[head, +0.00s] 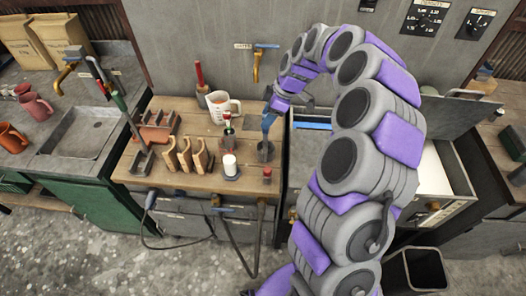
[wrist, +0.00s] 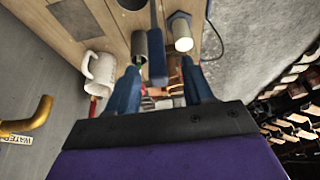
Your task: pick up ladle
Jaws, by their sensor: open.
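My gripper (wrist: 160,68) is open in the wrist view, with its two blue fingers apart. A slim upright dark blue-grey handle (wrist: 157,60) shows between them; I take it to be the ladle's. I cannot tell whether a finger touches it. A dark round cup (wrist: 130,4) at the top edge may be the ladle's bowl. In the head view my gripper (head: 272,116) is over the right part of the wooden bench, above a small dark cup (head: 265,152). Blue finger and blue handle are hard to tell apart there.
Wooden stands (head: 186,155) and a reddish rack (head: 157,130) are farther left. A brass tap (head: 257,65) sticks out of the wall behind.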

